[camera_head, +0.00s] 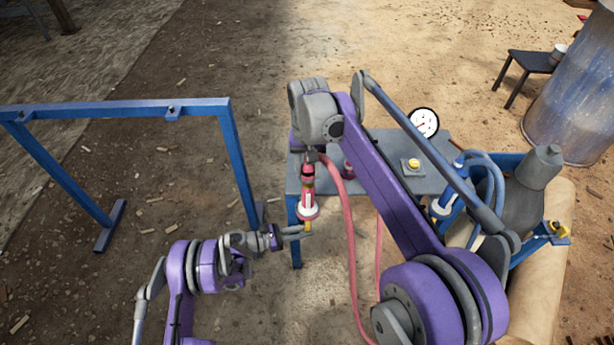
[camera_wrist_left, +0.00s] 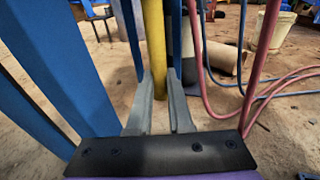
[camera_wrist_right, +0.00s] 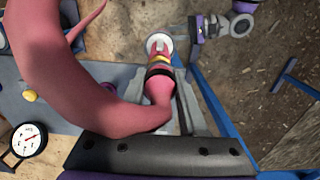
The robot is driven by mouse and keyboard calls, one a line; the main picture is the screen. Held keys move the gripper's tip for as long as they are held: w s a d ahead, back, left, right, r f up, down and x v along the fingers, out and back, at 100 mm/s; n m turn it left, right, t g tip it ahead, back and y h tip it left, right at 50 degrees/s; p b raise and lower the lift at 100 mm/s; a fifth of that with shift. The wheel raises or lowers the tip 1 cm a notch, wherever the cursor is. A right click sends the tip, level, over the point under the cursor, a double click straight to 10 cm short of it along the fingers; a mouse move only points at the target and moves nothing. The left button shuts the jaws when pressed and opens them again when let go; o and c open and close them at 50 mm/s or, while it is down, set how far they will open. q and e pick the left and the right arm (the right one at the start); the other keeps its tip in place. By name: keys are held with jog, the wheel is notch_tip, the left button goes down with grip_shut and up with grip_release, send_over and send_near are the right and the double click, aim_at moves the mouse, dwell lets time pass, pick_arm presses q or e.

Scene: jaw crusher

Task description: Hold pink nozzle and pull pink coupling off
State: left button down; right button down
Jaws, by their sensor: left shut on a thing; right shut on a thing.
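The pink nozzle (camera_head: 308,201) hangs upright beside the table's left leg, with a white-and-pink flange and a yellow tube below. My left gripper (camera_head: 305,231) is shut on its yellow tube, which also shows between the fingers in the left wrist view (camera_wrist_left: 156,60). The pink coupling (camera_wrist_right: 158,76), with a dark ring, is on the end of the pink hose (camera_wrist_right: 75,70). My right gripper (camera_head: 308,168) is shut on the coupling above the nozzle. Coupling and nozzle are in line; a yellow band (camera_wrist_right: 160,60) shows between them. Whether they are still joined I cannot tell.
A grey table (camera_head: 380,180) carries a pressure gauge (camera_head: 424,122) and a yellow button box (camera_head: 412,165). A blue frame (camera_head: 120,108) stands at left. A blue barrel (camera_head: 575,90) and a black stool (camera_head: 530,62) stand at right. The ground between frame and table is mostly clear.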

jog(key=shift+r, duration=2.2)
pick_arm(q)
jog(key=c, duration=0.8)
grip_release()
jog(key=shift+o, duration=0.2)
jog(key=shift+a, duration=0.1)
